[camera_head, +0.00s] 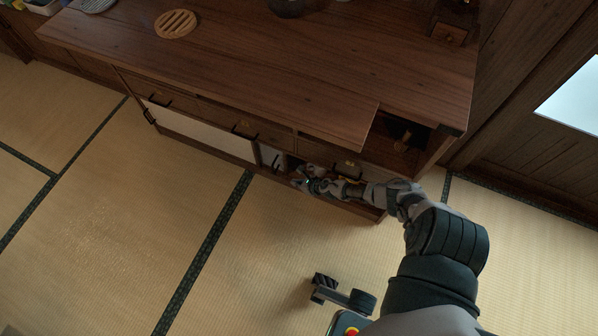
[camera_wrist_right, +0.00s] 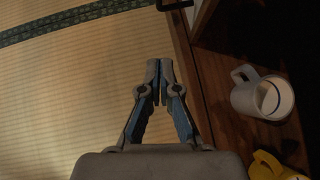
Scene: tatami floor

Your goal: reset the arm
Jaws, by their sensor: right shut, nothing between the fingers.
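My right arm (camera_head: 440,245) reaches in from the lower right to the front of the wooden cabinet (camera_head: 270,75). My right gripper (camera_head: 303,182) is at the cabinet's open lower compartment in the head view. In the right wrist view the right gripper (camera_wrist_right: 159,75) is shut with its fingertips together and empty. It is over the tatami beside the compartment's wooden edge, left of and apart from a white mug (camera_wrist_right: 262,97). My left gripper is not in view.
A yellow mug (camera_wrist_right: 272,166), partly cut off, lies near the white mug on the compartment floor. A round slatted trivet (camera_head: 176,24) and a small wooden box (camera_head: 452,22) are on the cabinet top. The tatami floor (camera_head: 110,230) in front is largely clear.

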